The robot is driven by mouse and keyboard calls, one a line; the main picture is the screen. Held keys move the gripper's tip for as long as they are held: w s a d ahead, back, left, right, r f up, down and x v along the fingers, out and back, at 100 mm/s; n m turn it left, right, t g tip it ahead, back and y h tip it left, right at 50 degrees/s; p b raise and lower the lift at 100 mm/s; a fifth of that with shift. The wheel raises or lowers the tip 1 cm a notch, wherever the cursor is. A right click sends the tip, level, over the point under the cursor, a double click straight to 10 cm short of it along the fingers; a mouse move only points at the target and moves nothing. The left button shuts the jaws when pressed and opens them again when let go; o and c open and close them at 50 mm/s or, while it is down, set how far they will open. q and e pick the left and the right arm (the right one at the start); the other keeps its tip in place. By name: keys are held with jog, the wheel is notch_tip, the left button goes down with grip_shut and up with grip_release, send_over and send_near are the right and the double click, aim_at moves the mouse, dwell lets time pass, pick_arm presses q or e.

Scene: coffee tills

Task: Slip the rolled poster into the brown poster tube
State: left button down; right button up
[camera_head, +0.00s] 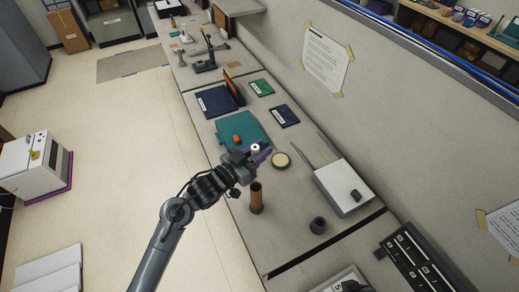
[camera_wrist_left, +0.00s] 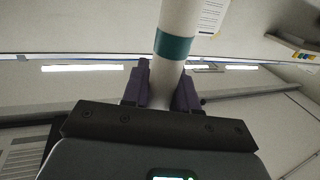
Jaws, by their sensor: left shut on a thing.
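The rolled poster is a white roll (camera_wrist_left: 178,18) with a teal band in the left wrist view. My left gripper (camera_wrist_left: 161,88) is shut on it between purple fingers. In the head view my left gripper (camera_head: 260,157) is over the counter, with the poster's white end (camera_head: 255,147) showing at its fingers; the rest of the roll is hidden there. The brown poster tube (camera_head: 256,199) stands upright on the counter, with its dark open top facing up. It is just below the gripper in the picture, apart from it.
A teal mat (camera_head: 232,128) with an orange item lies behind the gripper. A round cream-topped disc (camera_head: 281,160), a white-topped box (camera_head: 344,185) and a dark cup (camera_head: 318,225) stand to the right. Dark blue pads lie farther back. The wall runs along the counter's right side.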

pick_arm(q)
notch_tip(320, 180, down, 9)
jog(key=b, duration=0.6)
pick_arm(e)
jog(key=shift+f, duration=3.5)
pick_arm(q)
jog(key=shift+f, duration=0.1)
pick_arm(e)
jog(key=shift+a, duration=0.1)
pick_arm(q)
jog(key=c, duration=0.8)
grip_release()
pick_arm(e)
jog(key=shift+f+b, duration=0.55)
jog(key=shift+b, duration=0.3)
pick_arm(q)
jog(key=shift+v, duration=5.45)
pick_arm(e)
jog(key=shift+f, duration=0.1)
